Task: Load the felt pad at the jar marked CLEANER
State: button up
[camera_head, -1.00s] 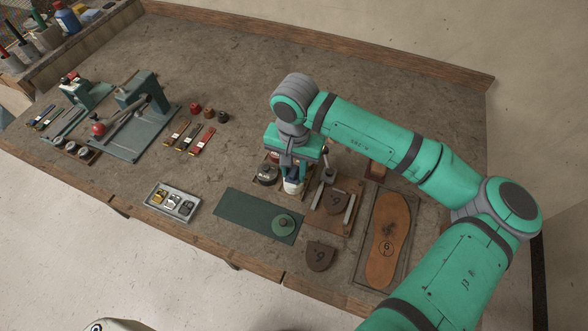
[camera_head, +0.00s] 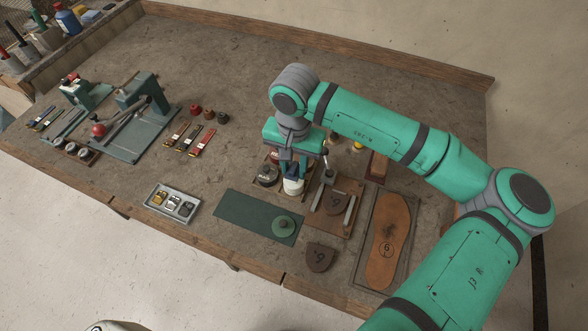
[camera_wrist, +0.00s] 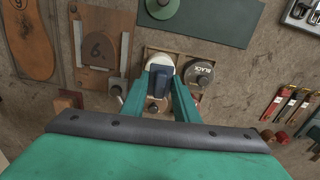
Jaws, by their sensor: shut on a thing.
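My gripper (camera_head: 292,172) is shut on a dark blue block, which I take to be the felt pad's holder (camera_wrist: 158,82). In the wrist view the block sits between the two green fingers, over or just beside a white jar (camera_wrist: 161,62). The white jar (camera_head: 293,187) stands below the fingertips in the head view. I cannot tell whether the pad touches it, and its marking is not readable. A jar marked BLACK (camera_wrist: 199,73) stands beside it in the same wooden rack (camera_wrist: 181,58). The pad's felt face is hidden.
A stitching board with a brown piece marked 6 (camera_head: 335,204) stands close right of the jars. A green mat with a round green disc (camera_head: 283,223) lies in front. A sole (camera_head: 388,240) lies further right.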

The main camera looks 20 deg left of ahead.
aim_at(294, 167)
jog(key=shift+r, duration=2.3)
